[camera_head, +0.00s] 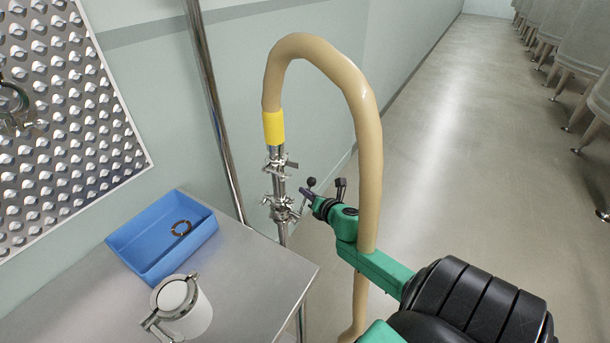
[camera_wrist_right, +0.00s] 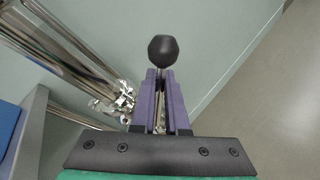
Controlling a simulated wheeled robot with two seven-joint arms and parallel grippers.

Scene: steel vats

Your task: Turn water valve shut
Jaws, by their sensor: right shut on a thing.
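The water valve is on a steel pipe (camera_head: 279,185) under the yellow collar of a beige hose. Its lever ends in a black ball knob (camera_head: 311,182), which shows large in the right wrist view (camera_wrist_right: 163,50). My right gripper (camera_head: 306,196) reaches the valve from the right. In the right wrist view its purple fingers (camera_wrist_right: 160,100) are shut on the thin valve lever, just below the knob. The lever between the fingers is mostly hidden. My left gripper is not in view.
The beige hose (camera_head: 368,130) arches over and hangs down across my right arm. Open floor lies right, with vats (camera_head: 575,55) beyond.

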